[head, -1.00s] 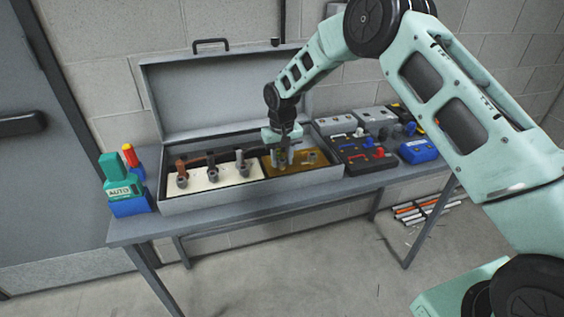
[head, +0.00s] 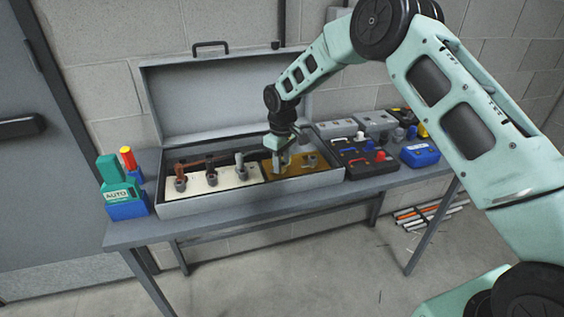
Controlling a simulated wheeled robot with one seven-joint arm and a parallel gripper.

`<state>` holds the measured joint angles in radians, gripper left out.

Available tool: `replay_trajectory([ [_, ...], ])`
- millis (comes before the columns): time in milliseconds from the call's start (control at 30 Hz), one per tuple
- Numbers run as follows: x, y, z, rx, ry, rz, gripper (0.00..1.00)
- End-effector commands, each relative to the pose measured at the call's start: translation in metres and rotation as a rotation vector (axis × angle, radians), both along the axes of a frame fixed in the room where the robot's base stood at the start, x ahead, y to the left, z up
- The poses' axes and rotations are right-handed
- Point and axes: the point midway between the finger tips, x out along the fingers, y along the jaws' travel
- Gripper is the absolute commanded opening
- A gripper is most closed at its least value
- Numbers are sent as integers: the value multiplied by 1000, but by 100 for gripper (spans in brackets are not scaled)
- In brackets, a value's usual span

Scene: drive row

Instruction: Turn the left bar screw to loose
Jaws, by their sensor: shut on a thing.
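An open grey case (head: 250,198) on the table holds a golden-brown plate (head: 325,170) in its right part. My gripper (head: 279,168) points down onto the left side of this plate. It is shut on the left bar screw, which is mostly hidden by the fingers, so its angle cannot be read. A second bar screw (head: 310,161) stands free on the plate, right of my gripper.
A cream panel (head: 228,182) with several grey posts lies left of the plate in the case. The raised lid (head: 215,95) stands behind. A teal and blue AUTO device (head: 122,200) is at left; several boxes with knobs (head: 366,162) are at right.

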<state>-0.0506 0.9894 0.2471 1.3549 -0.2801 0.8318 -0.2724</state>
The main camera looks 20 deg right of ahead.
Motion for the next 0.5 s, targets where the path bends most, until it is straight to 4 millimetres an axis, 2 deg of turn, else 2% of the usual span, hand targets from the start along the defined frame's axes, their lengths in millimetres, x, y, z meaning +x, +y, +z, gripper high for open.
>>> replay_trajectory([
  [433,1,0,2,0,-4,8,11],
  [467,1,0,2,0,-4,7,42],
  [500,1,0,1,0,-4,7,49],
])
